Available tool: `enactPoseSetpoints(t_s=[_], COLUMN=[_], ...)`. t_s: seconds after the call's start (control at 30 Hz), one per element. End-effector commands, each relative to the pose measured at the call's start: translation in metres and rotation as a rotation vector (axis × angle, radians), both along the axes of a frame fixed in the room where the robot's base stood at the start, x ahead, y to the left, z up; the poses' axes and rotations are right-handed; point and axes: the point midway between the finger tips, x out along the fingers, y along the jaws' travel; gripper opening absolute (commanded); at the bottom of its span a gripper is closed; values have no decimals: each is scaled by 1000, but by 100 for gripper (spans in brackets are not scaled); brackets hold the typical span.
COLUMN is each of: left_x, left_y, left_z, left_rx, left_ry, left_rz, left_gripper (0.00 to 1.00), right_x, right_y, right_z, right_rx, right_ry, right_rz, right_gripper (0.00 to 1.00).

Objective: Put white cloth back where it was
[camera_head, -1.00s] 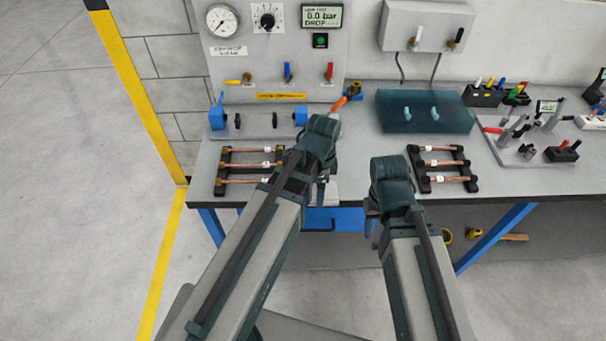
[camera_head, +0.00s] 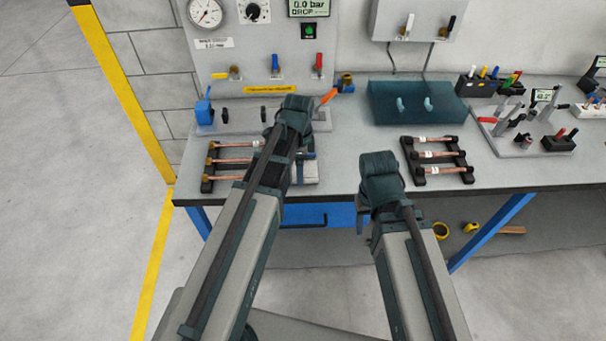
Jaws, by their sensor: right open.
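A flat whitish piece (camera_head: 305,173), which may be the white cloth, lies at the bench's front edge beside my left wrist. My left arm covers part of it, so I cannot tell its full shape. My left gripper (camera_head: 303,154) is over the bench next to it, mostly hidden behind its own wrist; its jaws cannot be made out. My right gripper (camera_head: 362,217) is open and points down in front of the bench edge, apart from the bench items.
Racks of copper tubes stand left (camera_head: 210,168) and right (camera_head: 437,156). A tool stand (camera_head: 520,130) is at right. The bench front between the whitish piece and the right rack is fairly clear.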

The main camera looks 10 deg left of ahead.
Motion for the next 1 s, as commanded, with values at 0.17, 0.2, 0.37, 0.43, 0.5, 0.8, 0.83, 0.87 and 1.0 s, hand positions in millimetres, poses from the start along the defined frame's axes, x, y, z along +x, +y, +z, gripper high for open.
enactPoseSetpoints(t_s=[0.17,0.2,0.37,0.43,0.5,0.8,0.83,0.87,1.0], left_x=[0,0,0,0,0,0,0,0,0], left_y=[4,4,4,4,4,4,4,4,4], left_z=[-9,-8,-9,-12,-11,-11,-10,-10,-3], left_rx=[0,0,0,0,0,0,0,0,0], left_ry=[0,0,0,0,0,0,0,0,0], left_rz=[-2,-2,-2,-2,-2,-2,-2,-2,-2], left_gripper=[42,42,42,42,93,100,100,100,100], right_x=[0,0,0,0,0,0,0,0,0], right_y=[0,0,0,0,0,0,0,0,0], right_z=[-9,-8,-9,-12,-11,-11,-10,-10,-3], right_rx=[0,0,0,0,0,0,0,0,0], right_ry=[0,0,0,0,0,0,0,0,0], right_rz=[0,0,0,0,0,0,0,0,0], right_gripper=[52,52,52,52,52,52,52,52,52])
